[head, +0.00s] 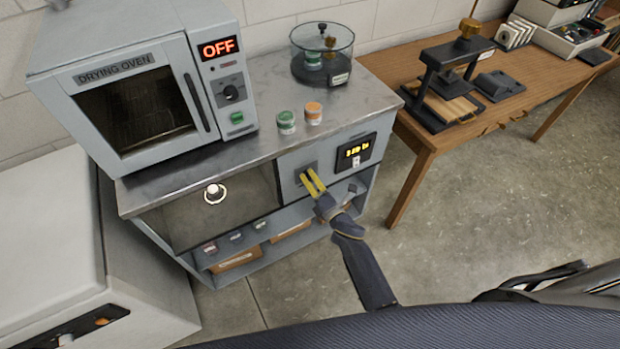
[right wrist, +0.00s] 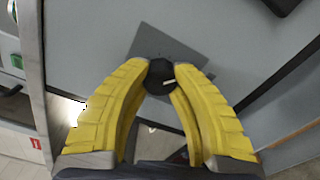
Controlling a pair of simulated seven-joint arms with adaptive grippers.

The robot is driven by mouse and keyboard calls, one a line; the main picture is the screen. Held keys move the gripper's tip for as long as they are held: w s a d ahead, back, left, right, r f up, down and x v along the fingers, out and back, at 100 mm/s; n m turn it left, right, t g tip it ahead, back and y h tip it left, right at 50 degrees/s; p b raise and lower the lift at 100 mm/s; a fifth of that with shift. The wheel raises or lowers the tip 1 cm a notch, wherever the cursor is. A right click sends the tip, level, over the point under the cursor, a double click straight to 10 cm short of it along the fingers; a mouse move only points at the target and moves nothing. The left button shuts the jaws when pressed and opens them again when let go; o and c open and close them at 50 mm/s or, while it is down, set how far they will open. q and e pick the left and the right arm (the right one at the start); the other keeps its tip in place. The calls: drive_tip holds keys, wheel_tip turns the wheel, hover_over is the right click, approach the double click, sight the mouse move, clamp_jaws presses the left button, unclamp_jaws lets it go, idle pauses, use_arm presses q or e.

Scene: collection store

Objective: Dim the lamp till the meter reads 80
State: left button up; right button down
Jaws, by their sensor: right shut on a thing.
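The lamp (head: 214,193) glows white inside the open bay at the left of the cabinet front. The meter (head: 354,150) is a black panel with yellow digits at the right of the front; the digits are too small to read surely. My right gripper (head: 312,183) reaches the grey front panel between the lamp bay and the meter. In the right wrist view its yellow fingers (right wrist: 160,70) are shut on a black round knob (right wrist: 160,78) with a white pointer mark, set on a dark square plate (right wrist: 180,48). In the head view the fingers hide the knob. My left gripper is not in view.
A drying oven (head: 140,100) showing OFF stands on the cabinet top (head: 265,85). Green and orange jars (head: 313,113) and a glass desiccator (head: 322,55) stand beside it. A wooden table (head: 440,125) with a press is at the right. Floor in front is clear.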

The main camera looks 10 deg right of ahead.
drive_tip(key=shift+d+f+n, duration=0.1)
drive_tip(key=shift+d+n, duration=0.2)
drive_tip(key=shift+n, duration=1.4)
drive_tip(key=shift+w+r+n, duration=0.2)
drive_tip(key=shift+r+n, duration=0.1)
drive_tip(key=shift+n, duration=0.1)
idle(0.3)
drive_tip(key=c, duration=1.5)
unclamp_jaws()
drive_tip(key=o, duration=0.6)
drive_tip(key=shift+s+a+f, duration=0.1)
drive_tip(key=shift+s+a, duration=0.05)
drive_tip(key=shift+c, duration=0.2)
drive_tip(key=shift+s, duration=0.1)
drive_tip(key=shift+s, duration=0.2)
drive_tip(key=v, duration=1.1)
drive_tip(key=shift+s, duration=0.15)
